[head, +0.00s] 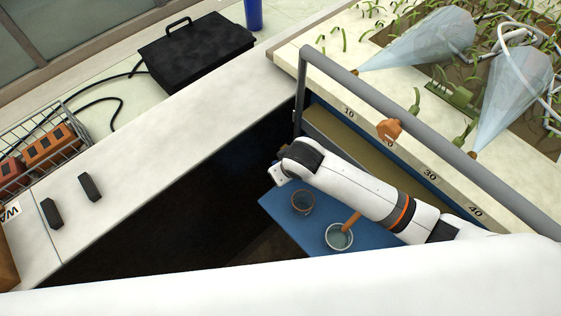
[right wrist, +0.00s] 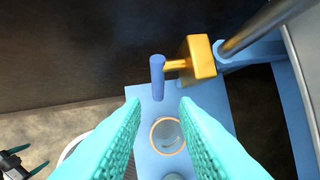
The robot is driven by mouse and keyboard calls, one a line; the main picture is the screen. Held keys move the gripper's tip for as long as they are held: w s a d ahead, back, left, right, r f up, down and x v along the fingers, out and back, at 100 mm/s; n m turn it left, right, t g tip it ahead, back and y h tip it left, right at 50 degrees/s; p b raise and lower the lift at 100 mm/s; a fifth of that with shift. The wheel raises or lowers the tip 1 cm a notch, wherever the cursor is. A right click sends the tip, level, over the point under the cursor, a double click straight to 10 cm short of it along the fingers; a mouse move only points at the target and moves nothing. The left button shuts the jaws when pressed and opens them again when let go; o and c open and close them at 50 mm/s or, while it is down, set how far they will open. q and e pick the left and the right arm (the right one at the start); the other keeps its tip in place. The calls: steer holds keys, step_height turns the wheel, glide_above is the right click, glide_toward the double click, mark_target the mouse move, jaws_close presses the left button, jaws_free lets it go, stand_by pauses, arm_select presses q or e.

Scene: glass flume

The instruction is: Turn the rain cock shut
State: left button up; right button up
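In the right wrist view a yellow block with a stem and a blue bar handle (right wrist: 157,77), which looks like the rain cock (right wrist: 201,58), sits beside a grey pipe. My right gripper (right wrist: 160,104) has its two teal fingers apart with nothing between them. The handle is just beyond the fingertips, not visibly touched. In the head view my right arm reaches in from the right, and its wrist hides the cock and the fingers. Two pale blue spray cones (head: 425,42) (head: 513,92) show over the planted bed.
A grey rail (head: 400,120) runs along the bed's numbered edge, with an orange piece (head: 389,130) on it. A blue shelf (head: 282,213) below holds two cups (head: 303,201) (head: 339,237). A black box (head: 197,50) and wire basket (head: 40,148) stand left.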

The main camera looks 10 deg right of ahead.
steer(key=x, duration=0.7)
steer(key=shift+a+f, duration=0.1)
steer(key=shift+f, duration=0.35)
steer(key=shift+x, duration=1.15)
steer(key=shift+f, duration=0.2)
arm_select(q)
steer(key=s, duration=0.3)
steer(key=shift+s+a+f, duration=0.1)
steer(key=shift+s+f, duration=0.1)
arm_select(e)
jaws_close()
